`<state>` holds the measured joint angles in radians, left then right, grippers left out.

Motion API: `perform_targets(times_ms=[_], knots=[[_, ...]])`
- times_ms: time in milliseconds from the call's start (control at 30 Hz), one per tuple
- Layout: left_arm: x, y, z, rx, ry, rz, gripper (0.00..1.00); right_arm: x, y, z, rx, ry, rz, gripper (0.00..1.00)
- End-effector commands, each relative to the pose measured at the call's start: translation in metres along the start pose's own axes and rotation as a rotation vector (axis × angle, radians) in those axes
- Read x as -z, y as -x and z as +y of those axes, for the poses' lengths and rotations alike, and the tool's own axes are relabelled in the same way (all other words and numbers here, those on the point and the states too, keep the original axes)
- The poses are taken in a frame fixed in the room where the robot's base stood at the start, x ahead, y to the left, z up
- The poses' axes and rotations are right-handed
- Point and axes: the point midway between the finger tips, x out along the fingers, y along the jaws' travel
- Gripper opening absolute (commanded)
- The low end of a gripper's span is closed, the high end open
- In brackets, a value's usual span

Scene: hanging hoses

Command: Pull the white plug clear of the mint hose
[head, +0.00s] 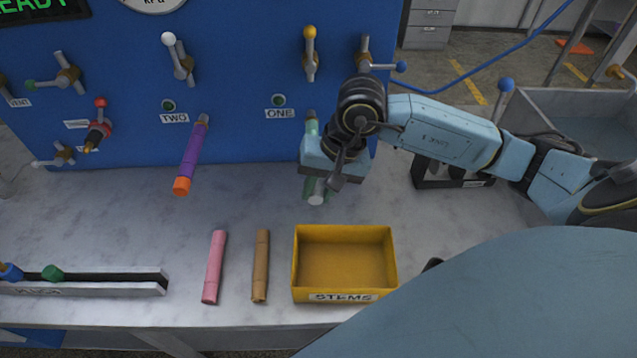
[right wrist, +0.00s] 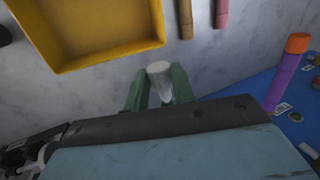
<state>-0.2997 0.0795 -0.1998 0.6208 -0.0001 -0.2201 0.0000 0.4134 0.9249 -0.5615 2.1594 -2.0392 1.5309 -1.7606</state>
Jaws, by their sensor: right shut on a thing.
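The mint hose (head: 311,123) hangs from the blue panel under the label ONE. My right gripper (head: 316,188) hides its lower part. The white plug (head: 317,198) shows just below the gripper, between its green fingertips. In the right wrist view the white plug (right wrist: 158,69) stands out between the two fingers of my right gripper (right wrist: 157,88), which are shut on it. Where the plug meets the hose is hidden, so I cannot tell whether they are joined. My left gripper is out of view.
A yellow tray (head: 344,232) marked STEMS stands empty below the gripper. A pink hose piece (head: 214,266) and a brown one (head: 261,265) lie left of it. A purple hose (head: 193,150) with an orange plug (head: 181,186) hangs at TWO. The counter between is clear.

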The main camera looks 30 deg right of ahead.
Motion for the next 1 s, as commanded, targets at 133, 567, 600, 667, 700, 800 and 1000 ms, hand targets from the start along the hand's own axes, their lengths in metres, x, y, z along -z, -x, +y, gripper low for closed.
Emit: perform_targets(times_ms=[133, 567, 600, 667, 700, 800, 1000], knots=[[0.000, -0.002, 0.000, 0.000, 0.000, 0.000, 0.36, -0.006, 0.000, 0.000, 0.000, 0.001, 0.000, 0.03], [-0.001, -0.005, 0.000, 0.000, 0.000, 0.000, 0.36, -0.023, -0.001, 0.001, -0.001, 0.000, -0.001, 0.03], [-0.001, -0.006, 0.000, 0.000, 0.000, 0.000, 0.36, -0.024, -0.001, 0.001, -0.001, 0.000, -0.001, 0.03], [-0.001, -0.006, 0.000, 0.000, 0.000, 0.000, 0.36, -0.026, -0.001, 0.001, -0.001, 0.000, -0.001, 0.03], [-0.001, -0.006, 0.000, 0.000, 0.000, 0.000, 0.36, -0.026, -0.001, 0.001, -0.001, 0.000, -0.001, 0.03], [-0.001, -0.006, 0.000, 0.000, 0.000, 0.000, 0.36, -0.026, 0.000, 0.000, -0.001, 0.000, -0.001, 0.03], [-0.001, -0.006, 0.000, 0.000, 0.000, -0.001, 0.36, -0.026, 0.000, 0.000, 0.000, 0.000, 0.000, 0.03]])
